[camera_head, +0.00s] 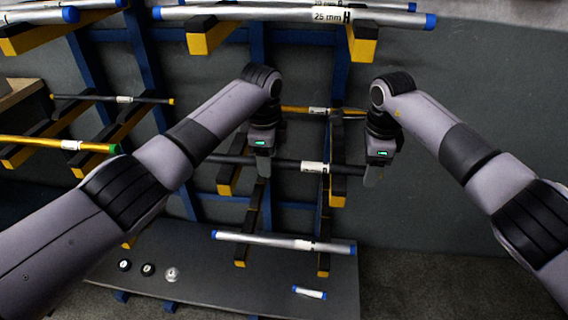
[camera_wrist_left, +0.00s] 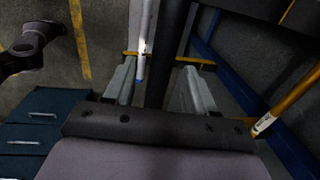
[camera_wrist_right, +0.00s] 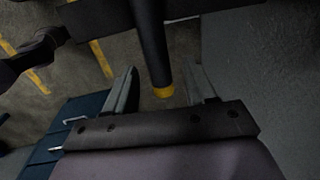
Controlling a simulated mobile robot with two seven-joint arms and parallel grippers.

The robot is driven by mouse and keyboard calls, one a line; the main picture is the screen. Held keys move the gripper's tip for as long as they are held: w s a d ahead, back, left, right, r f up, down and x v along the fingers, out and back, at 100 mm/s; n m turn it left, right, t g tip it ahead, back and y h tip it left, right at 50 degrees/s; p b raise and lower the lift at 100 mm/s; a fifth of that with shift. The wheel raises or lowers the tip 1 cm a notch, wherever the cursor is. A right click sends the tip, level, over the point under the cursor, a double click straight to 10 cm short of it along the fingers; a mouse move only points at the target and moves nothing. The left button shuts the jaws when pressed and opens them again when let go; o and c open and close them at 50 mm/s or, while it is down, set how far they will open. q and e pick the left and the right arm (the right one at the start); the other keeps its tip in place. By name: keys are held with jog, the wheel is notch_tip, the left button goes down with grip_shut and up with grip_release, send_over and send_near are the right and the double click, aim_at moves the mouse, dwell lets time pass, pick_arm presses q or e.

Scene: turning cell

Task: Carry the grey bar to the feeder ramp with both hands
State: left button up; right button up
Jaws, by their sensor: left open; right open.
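A dark grey bar (camera_head: 290,165) with a white label lies across the yellow-tipped rack arms in the middle of the head view. My left gripper (camera_head: 263,166) is open at the bar. In the left wrist view the dark bar (camera_wrist_left: 167,50) runs between its spread fingers (camera_wrist_left: 158,90). My right gripper (camera_head: 371,175) is open near the bar's right end. In the right wrist view the bar (camera_wrist_right: 152,45) shows a yellow end (camera_wrist_right: 163,92) between the spread fingers (camera_wrist_right: 165,88). Whether any finger touches the bar is unclear. I cannot identify the feeder ramp in these views.
A blue-capped silver bar (camera_head: 275,241) lies on rack arms below, and a larger one (camera_head: 230,13) above. A yellow bar (camera_head: 50,143) and a thin dark bar (camera_head: 90,97) are at left. A short blue-capped piece (camera_head: 309,292) lies on the grey base panel (camera_head: 220,280).

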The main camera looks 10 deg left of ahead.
pick_arm(q)
grip_shut()
pick_arm(e)
grip_shut()
dwell(0.9)
pick_arm(q)
jog(key=shift+w+r, duration=0.1)
jog(key=shift+r, duration=0.15)
pick_arm(e)
jog(key=shift+w+r, duration=0.1)
jog(key=shift+r, duration=0.15)
